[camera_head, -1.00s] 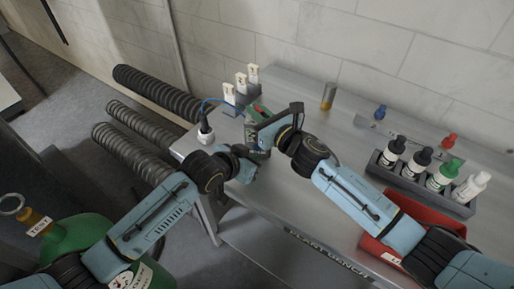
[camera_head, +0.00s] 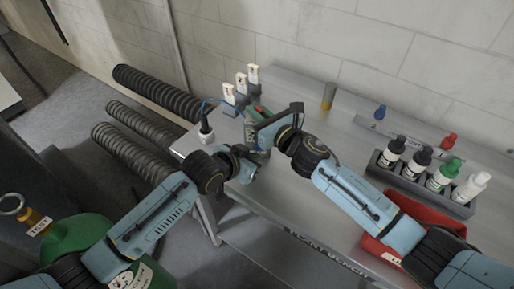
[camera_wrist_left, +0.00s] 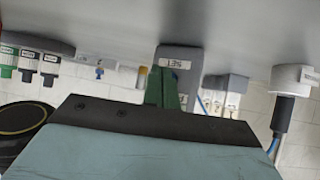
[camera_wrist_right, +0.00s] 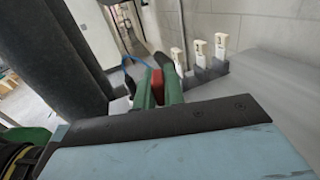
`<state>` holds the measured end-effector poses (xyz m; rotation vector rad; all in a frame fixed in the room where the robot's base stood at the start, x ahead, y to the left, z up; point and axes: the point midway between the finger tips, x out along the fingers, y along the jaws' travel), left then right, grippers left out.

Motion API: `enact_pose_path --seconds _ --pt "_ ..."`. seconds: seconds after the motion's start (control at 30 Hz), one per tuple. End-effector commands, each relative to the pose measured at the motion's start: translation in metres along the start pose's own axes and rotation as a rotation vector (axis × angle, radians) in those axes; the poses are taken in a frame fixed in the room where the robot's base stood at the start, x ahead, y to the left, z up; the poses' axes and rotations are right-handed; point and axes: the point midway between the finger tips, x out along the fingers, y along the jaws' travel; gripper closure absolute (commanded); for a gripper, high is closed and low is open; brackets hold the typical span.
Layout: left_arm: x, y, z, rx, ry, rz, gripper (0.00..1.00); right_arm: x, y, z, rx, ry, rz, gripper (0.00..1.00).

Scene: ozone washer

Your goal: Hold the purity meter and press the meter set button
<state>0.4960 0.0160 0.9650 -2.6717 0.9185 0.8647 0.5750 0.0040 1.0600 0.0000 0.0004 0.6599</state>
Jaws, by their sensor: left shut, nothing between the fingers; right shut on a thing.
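The purity meter (camera_wrist_left: 178,58), a grey box with a label reading SET, stands just beyond my left fingertips in the left wrist view. In the head view the meter (camera_head: 250,131) is mostly hidden by my grippers. My right gripper (camera_wrist_right: 160,86) is shut on the meter; a red part shows between its green fingers. My left gripper (camera_wrist_left: 163,80) is shut and empty, its green tips close to the SET label. I cannot tell whether they touch it. In the head view my left gripper (camera_head: 258,154) is just below the meter.
A white round probe with a blue cable (camera_head: 206,135) stands left of the meter. Several white tagged pieces (camera_head: 241,82) stand behind it. A bottle rack (camera_head: 408,184) and a red tray (camera_head: 376,248) are at right. The bench (camera_head: 300,215) is clear in front.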

Motion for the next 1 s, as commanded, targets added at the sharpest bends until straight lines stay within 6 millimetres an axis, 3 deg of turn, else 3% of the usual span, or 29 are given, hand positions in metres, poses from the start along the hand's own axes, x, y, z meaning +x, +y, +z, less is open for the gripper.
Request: enact_pose_path --seconds 1.0 --pt "0.0070 -0.0049 -0.0052 0.000 0.000 0.000 1.00 -0.0003 0.0000 -0.0010 0.000 0.002 0.000 1.00"
